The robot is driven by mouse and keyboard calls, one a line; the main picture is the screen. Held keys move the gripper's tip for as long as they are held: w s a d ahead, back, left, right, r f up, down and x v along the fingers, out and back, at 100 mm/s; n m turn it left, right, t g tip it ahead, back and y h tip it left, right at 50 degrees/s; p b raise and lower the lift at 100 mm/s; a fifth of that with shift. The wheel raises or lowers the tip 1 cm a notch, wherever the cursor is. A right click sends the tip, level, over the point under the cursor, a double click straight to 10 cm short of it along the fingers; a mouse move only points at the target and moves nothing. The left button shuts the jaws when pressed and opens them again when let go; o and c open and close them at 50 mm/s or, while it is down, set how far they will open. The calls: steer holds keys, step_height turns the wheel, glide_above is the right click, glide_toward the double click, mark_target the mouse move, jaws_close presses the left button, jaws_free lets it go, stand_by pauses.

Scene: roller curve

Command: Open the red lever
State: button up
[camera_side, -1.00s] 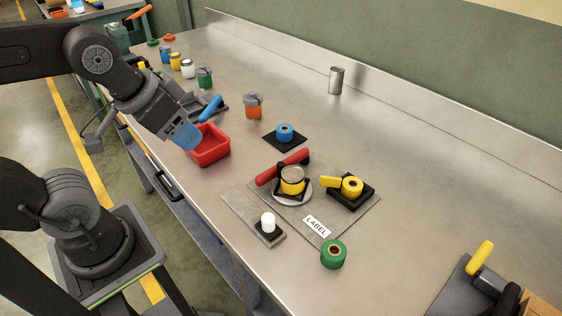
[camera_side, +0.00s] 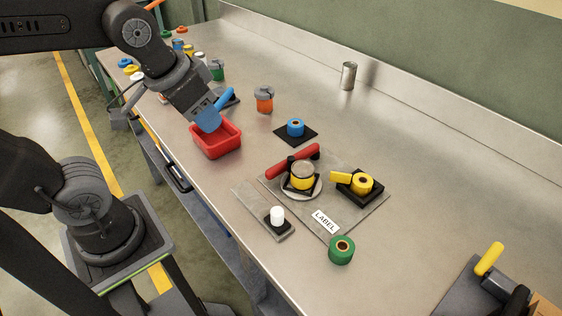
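The red lever (camera_side: 292,161) is a thick red bar with dark mounts. It lies slanted along the back left of a grey plate, just behind a yellow-banded metal can (camera_side: 302,177) on a round base. My gripper (camera_side: 207,121) has a blue end and hangs over the back rim of the red tray (camera_side: 216,146), up and left of the lever and clear of it. The fingertips cannot be made out, and I see nothing clearly held.
A blue roll (camera_side: 295,127) on a black pad lies behind the lever. A yellow roll (camera_side: 362,184) with a yellow handle is at right. A white peg (camera_side: 277,215), a label (camera_side: 324,221) and a green roll (camera_side: 341,250) are in front.

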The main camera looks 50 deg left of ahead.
steer(key=w+d+g, duration=0.2)
steer(key=w+g, duration=0.1)
steer(key=w, duration=0.4)
steer(key=g, duration=0.2)
glide_toward(274, 168)
step_height(274, 168, down, 10)
steer(key=shift+s+r, duration=0.1)
steer(key=shift+c, duration=0.2)
jaws_close()
